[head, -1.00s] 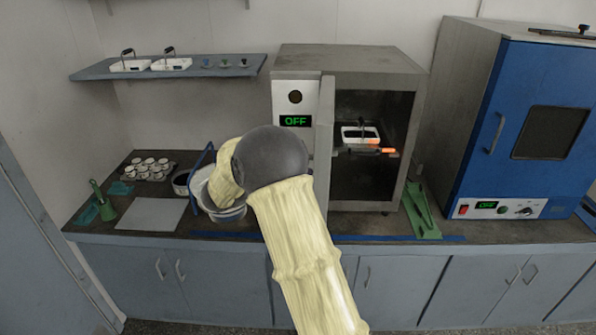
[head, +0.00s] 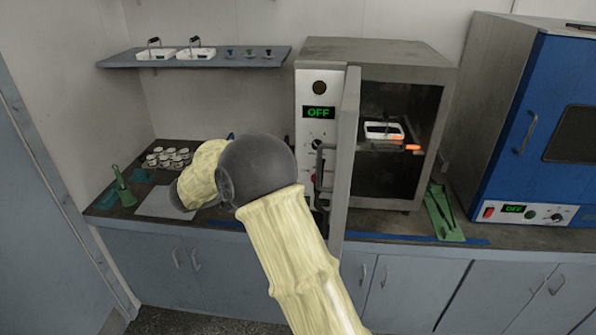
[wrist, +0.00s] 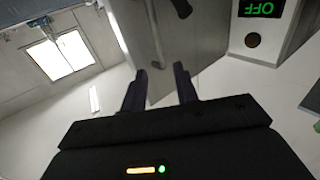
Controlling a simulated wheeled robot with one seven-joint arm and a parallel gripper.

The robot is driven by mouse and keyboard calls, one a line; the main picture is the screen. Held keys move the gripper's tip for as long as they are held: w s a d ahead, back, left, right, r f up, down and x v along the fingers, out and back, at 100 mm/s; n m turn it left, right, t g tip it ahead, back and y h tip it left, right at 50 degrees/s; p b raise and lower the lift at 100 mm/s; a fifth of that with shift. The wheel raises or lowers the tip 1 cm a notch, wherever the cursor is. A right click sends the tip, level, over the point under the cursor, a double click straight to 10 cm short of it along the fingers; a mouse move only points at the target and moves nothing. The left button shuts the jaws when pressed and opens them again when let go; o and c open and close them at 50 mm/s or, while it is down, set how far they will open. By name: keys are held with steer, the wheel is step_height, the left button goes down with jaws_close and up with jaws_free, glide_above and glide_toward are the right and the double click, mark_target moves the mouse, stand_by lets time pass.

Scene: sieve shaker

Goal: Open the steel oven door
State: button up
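The steel oven (head: 375,48) stands on the counter with its door (head: 347,150) swung out toward me, nearly edge-on in the head view. The door's dark handle (head: 319,170) shows on its left, outer face. Inside the oven, a white tray with a handle (head: 384,131) sits on a shelf beside an orange glow. My gripper (wrist: 160,80) is open in the wrist view, its two dark fingers apart with nothing held between them. The grey door panel (wrist: 190,40) is beyond the fingertips. In the head view my arm hides the gripper.
A blue oven (head: 540,120) stands at the right, with a green stand (head: 443,215) between the ovens. A wall shelf (head: 195,60) holds white trays. Small cups (head: 167,157) and a green funnel (head: 123,188) are on the left counter.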

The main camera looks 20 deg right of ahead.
steer(key=a+b, duration=0.1)
steer(key=a, duration=0.5)
steer(key=shift+s+a, duration=0.2)
steer(key=shift+s, duration=0.05)
